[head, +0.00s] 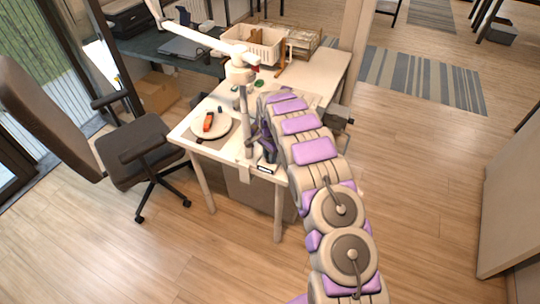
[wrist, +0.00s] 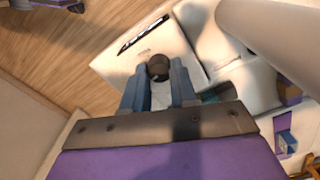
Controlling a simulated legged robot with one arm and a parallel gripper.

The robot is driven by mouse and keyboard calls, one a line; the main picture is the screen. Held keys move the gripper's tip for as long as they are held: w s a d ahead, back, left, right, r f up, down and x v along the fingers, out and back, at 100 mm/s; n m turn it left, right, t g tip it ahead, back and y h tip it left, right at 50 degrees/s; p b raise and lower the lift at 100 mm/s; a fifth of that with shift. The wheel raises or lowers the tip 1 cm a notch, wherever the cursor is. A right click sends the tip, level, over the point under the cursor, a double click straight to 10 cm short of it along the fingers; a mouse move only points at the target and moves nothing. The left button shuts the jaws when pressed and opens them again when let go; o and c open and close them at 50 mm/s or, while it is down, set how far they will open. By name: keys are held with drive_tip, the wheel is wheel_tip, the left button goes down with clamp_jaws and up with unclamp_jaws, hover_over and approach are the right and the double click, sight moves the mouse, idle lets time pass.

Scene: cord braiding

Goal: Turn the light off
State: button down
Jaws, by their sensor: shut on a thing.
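A white jointed lamp (head: 240,72) stands at the near edge of the table, its post rising and its arm reaching to the upper left. Whether it is lit I cannot tell. In the wrist view a white base plate (wrist: 187,47) with a black slot lies under my fingers. My gripper (wrist: 158,84) has its two blue fingers shut on a dark round knob (wrist: 158,67) above this plate. In the head view my gripper (head: 265,148) is beside the lamp post, partly hidden by my arm, and the knob cannot be made out.
The table (head: 325,75) holds a round plate (head: 226,127) with an orange-red item, and a white basket (head: 252,43) at the back. An office chair (head: 135,150) stands at the left. The floor at the right is clear, with a striped rug (head: 425,78) farther back.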

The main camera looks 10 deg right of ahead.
drive_tip(key=shift+s+a, duration=0.1)
drive_tip(key=shift+a, duration=0.1)
drive_tip(key=n+p, duration=0.5)
drive_tip(key=n, duration=0.2)
drive_tip(key=shift+n+p, duration=0.3)
drive_tip(key=shift+n, duration=0.1)
drive_tip(key=n+p, duration=0.2)
drive_tip(key=n, duration=0.2)
drive_tip(key=shift+f+n+p, duration=0.1)
drive_tip(key=shift+n+p, duration=0.65)
drive_tip(key=shift+n, duration=1.25)
drive_tip(key=shift+s, duration=0.1)
drive_tip(key=c, duration=0.9)
unclamp_jaws()
